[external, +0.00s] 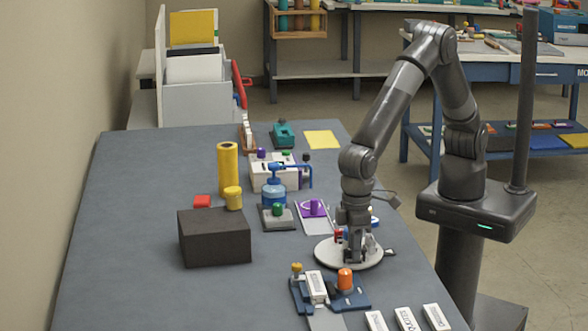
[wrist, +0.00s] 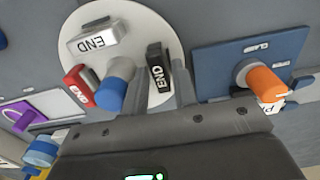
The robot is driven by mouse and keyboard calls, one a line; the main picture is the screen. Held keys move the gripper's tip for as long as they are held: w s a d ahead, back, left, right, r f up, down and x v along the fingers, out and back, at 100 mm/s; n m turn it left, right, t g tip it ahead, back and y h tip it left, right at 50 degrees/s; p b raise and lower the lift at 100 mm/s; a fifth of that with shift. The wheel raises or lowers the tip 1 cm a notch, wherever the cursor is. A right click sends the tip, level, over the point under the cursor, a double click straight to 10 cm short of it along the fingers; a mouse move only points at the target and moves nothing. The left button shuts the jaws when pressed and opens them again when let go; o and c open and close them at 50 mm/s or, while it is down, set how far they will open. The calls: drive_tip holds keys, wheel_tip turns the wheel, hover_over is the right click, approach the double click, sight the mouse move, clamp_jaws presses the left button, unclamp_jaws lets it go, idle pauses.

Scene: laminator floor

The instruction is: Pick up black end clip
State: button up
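The black end clip (wrist: 158,66) is a small dark block with white "END" lettering, on the right part of a round white plate (wrist: 140,18). My gripper (wrist: 161,78) points at it in the wrist view, with its two fingers apart on either side of the clip's near end. I cannot tell whether the fingers touch it. In the external view my gripper (external: 356,252) is low over the round plate (external: 335,258), and the arm largely hides the clip there.
The plate also carries a white END clip (wrist: 97,38), a red END clip (wrist: 78,86) and a blue knob (wrist: 115,85). A blue fixture with an orange knob (wrist: 264,80) is close on the right. A dark box (external: 215,238) stands left on the table.

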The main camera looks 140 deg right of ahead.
drive_tip(key=shift+c, duration=0.5)
clamp_jaws()
drive_tip(key=shift+r, duration=0.1)
